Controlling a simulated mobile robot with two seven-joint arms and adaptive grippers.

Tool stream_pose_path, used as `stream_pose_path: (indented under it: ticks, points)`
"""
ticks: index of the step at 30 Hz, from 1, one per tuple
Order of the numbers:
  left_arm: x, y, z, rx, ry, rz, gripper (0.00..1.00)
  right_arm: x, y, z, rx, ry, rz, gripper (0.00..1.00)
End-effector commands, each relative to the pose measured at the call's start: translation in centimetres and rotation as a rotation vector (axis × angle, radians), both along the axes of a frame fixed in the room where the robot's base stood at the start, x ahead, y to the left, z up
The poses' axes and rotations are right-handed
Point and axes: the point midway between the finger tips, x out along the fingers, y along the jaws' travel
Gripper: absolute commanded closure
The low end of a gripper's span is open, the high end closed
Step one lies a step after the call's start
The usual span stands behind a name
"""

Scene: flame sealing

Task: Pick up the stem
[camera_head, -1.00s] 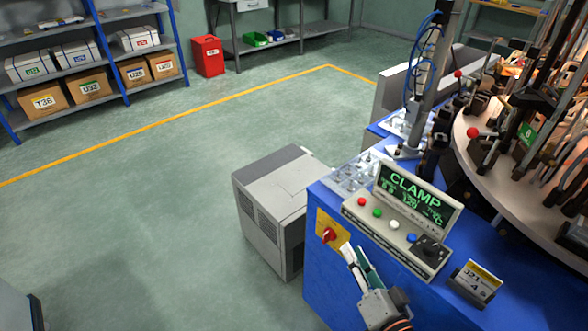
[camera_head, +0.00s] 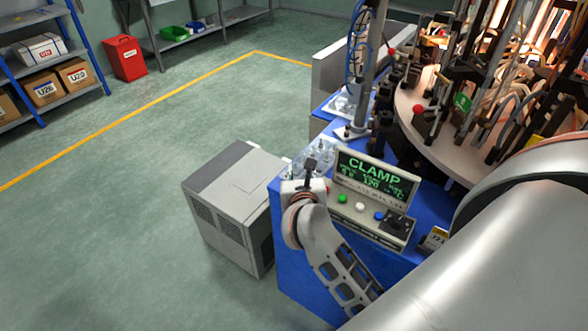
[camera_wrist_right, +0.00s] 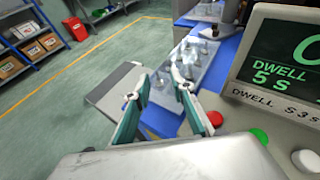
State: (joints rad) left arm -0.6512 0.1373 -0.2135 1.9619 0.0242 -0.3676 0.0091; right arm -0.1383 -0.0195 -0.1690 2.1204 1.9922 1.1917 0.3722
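A tray of small clear pieces (camera_head: 322,149) lies on the blue bench, left of and behind the control box; it also shows in the right wrist view (camera_wrist_right: 203,78). Several small glassy parts stand in it. I cannot tell which one is the stem. My right gripper (camera_head: 311,172) is over the bench's left corner, in front of the tray, with its fingertips mostly hidden in the head view. In the right wrist view the right gripper (camera_wrist_right: 158,88) has its two green-and-grey fingers apart with nothing between them, short of the tray. My left gripper is not in view.
The control box (camera_head: 372,178) reading CLAMP stands close right of the right gripper. A round turntable (camera_head: 440,133) with many upright fixtures fills the right. A grey cabinet (camera_head: 232,195) stands on the floor left of the bench. The floor further left is open.

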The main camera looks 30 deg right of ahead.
Motion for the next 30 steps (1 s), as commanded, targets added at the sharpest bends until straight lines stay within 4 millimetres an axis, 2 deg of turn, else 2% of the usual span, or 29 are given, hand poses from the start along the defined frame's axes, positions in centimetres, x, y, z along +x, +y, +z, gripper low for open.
stream_pose_path:
  ticks: [5, 21, 30]
  points:
    - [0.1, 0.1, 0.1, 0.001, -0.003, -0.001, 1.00, 0.8, 0.2, -0.8, 0.069, 0.005, -0.004, 0.76]
    - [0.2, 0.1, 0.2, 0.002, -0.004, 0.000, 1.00, 5.9, -2.7, -3.3, 0.063, 0.006, -0.004, 0.76]
    - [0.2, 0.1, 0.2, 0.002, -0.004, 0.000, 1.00, 6.4, -2.9, -3.6, 0.063, 0.006, -0.003, 0.76]
